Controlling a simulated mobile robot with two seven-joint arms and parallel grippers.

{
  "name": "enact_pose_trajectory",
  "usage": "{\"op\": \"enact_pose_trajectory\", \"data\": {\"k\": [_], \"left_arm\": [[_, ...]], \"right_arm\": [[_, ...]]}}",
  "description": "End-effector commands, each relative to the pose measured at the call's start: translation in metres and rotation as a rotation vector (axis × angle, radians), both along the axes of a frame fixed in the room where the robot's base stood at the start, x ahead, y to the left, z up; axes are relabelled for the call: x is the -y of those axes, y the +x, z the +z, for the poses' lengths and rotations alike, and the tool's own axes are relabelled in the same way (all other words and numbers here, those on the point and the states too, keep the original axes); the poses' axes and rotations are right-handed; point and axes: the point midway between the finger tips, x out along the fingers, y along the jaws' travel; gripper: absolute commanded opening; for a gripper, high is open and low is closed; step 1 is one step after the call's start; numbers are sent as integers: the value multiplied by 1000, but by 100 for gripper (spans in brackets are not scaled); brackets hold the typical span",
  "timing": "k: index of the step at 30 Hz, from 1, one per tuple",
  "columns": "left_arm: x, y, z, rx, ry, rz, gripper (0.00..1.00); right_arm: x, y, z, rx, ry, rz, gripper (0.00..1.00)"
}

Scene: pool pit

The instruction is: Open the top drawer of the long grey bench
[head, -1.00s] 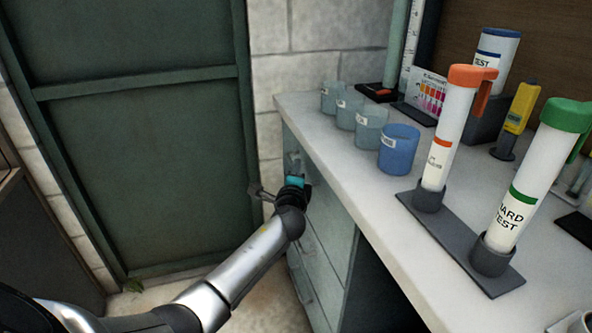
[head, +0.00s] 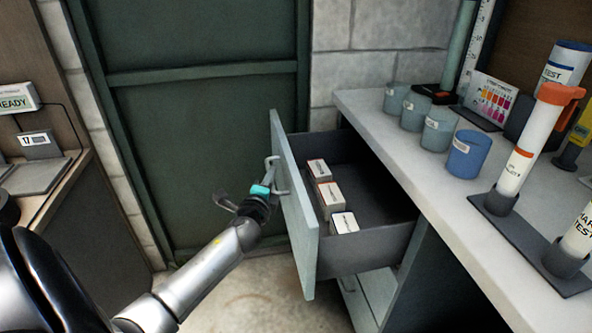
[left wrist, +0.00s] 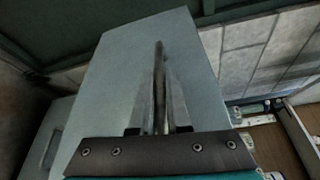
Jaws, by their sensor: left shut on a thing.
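The long grey bench (head: 410,150) stands at the right in the head view. Its top drawer (head: 295,205) is pulled well out, with a pale grey-green front and a dark inside. Several small white-labelled boxes (head: 330,198) lie in it. My left gripper (head: 268,184) is at the outer side of the drawer front, shut on its bar handle (head: 277,172). In the left wrist view the fingers (left wrist: 160,110) close on the handle, with the drawer front (left wrist: 120,80) behind them. My right gripper is not in view.
Cups (head: 438,132) and test tubes (head: 525,150) in a stand are on the bench top. A dark green door (head: 200,120) is behind. A counter with a device (head: 40,145) is at the left.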

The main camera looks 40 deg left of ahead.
Motion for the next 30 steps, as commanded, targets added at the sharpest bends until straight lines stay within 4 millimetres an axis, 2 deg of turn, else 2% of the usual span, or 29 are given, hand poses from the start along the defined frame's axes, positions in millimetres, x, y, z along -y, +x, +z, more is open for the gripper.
{"op": "enact_pose_trajectory", "data": {"k": [3, 9, 15, 26, 27, 30], "left_arm": [[-14, -18, -1, -3, 0, 0, 0], [-29, -35, -1, -2, -1, -1, 0], [-35, -42, -1, 0, -2, -1, 0], [-36, -42, -1, 0, -2, -1, 0], [-36, -42, -1, 0, -2, -1, 18], [-36, -42, -1, 0, -2, -1, 29]], "right_arm": [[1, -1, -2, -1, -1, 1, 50], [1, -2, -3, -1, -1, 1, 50], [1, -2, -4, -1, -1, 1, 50], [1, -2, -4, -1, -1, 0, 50], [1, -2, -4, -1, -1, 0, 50], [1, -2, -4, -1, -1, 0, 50]]}}
